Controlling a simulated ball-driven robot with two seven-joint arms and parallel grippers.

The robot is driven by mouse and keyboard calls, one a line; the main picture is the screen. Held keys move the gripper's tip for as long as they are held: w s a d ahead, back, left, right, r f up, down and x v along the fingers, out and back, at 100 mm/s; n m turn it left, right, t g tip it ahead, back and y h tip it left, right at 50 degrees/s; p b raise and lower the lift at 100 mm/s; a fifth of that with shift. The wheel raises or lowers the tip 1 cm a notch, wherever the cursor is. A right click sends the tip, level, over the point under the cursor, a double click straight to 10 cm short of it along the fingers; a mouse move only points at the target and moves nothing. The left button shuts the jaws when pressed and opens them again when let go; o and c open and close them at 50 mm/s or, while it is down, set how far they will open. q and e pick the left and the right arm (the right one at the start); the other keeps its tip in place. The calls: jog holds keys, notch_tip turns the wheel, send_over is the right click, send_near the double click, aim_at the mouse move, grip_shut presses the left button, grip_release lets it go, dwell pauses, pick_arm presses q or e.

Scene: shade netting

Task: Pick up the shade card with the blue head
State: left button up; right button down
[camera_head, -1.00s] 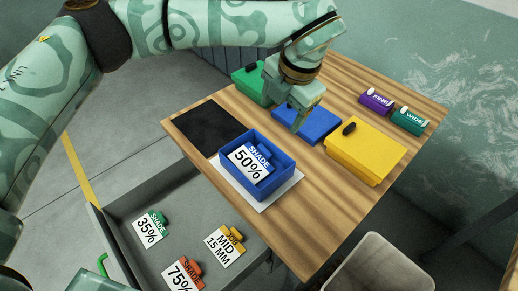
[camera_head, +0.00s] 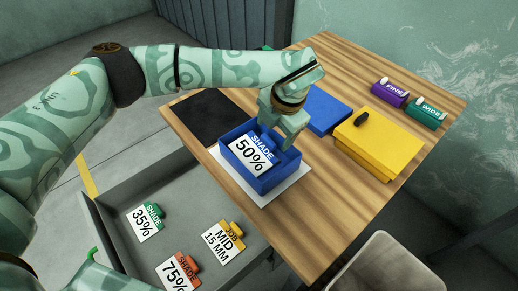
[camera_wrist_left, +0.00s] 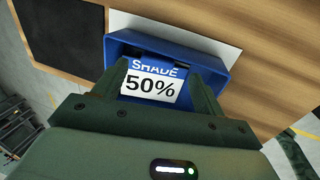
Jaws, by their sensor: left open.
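The shade card with the blue head (camera_head: 253,156) reads SHADE 50% and leans tilted inside an open blue box (camera_head: 268,183). The box stands on a white sheet (camera_head: 292,190) on the wooden table. My left gripper (camera_head: 284,142) is over the back right part of the box, jaws apart. In the left wrist view, the card (camera_wrist_left: 150,88) shows between the two open fingers (camera_wrist_left: 165,75), inside the blue box (camera_wrist_left: 210,68). I cannot tell whether the fingers touch the card. My right gripper is not in view.
A blue lid (camera_head: 325,112), a yellow box (camera_head: 378,142), and purple (camera_head: 389,93) and green (camera_head: 426,114) blocks lie right of it. A black mat (camera_head: 208,117) lies left. A grey drawer (camera_head: 125,185) below holds green (camera_head: 146,222), orange (camera_head: 178,272) and yellow (camera_head: 224,242) headed cards.

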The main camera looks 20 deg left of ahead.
aim_at(270, 139)
pick_arm(q)
jog(key=b+x, duration=0.1)
jog(key=x, duration=0.3)
jog(key=shift+w+a+f, duration=0.1)
jog(key=c, duration=1.1)
jog(key=shift+c, duration=0.2)
jog(key=shift+r, duration=0.25)
